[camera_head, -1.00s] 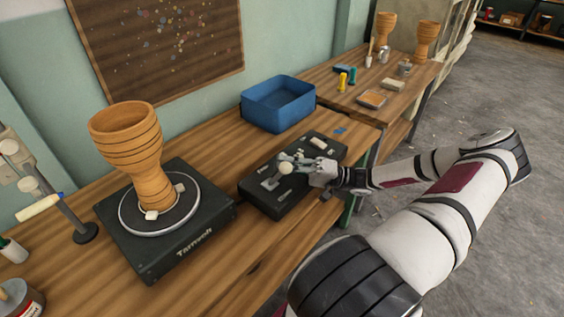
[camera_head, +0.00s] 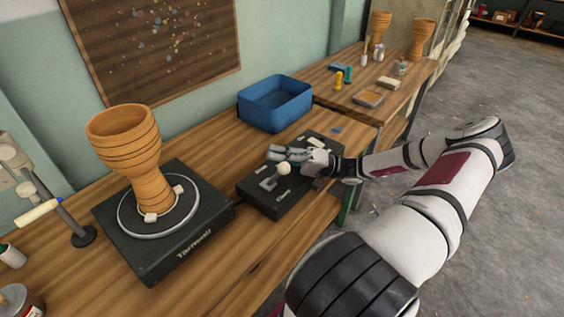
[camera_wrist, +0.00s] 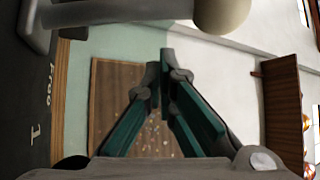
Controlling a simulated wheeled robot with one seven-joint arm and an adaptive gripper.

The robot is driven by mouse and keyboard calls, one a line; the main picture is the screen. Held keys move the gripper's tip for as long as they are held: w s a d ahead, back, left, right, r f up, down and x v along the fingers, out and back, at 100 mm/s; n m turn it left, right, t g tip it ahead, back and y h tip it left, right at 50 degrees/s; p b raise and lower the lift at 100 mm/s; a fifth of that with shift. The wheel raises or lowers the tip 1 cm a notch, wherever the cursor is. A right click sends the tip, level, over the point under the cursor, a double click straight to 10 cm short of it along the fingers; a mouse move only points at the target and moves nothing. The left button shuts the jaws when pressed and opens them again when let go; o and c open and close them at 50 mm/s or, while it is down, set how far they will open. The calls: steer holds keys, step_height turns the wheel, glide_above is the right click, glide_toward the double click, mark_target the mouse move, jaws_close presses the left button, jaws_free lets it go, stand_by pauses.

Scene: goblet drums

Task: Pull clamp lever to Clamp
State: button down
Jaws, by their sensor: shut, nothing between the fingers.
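The clamp lever has a pale round knob (camera_head: 284,169) on a grey arm (camera_head: 270,182). It stands on a black control box (camera_head: 262,204) on the wooden bench. My gripper (camera_head: 270,152) is shut and empty, just beyond the knob on its wall side. In the wrist view, the fingertips of my gripper (camera_wrist: 161,62) are together. The knob (camera_wrist: 222,14) and the grey lever arm (camera_wrist: 120,11) cross the top edge, apart from the fingers. The box (camera_wrist: 28,90) is at the left there, with the word "Free" readable.
A wooden goblet drum (camera_head: 132,150) stands on a black turntable unit (camera_head: 160,262) left of the box. A blue bin (camera_head: 275,110) is behind the box.

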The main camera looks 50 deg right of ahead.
steer(key=v, duration=0.9)
steer(key=shift+d+f, duration=0.35)
steer(key=shift+d, duration=0.05)
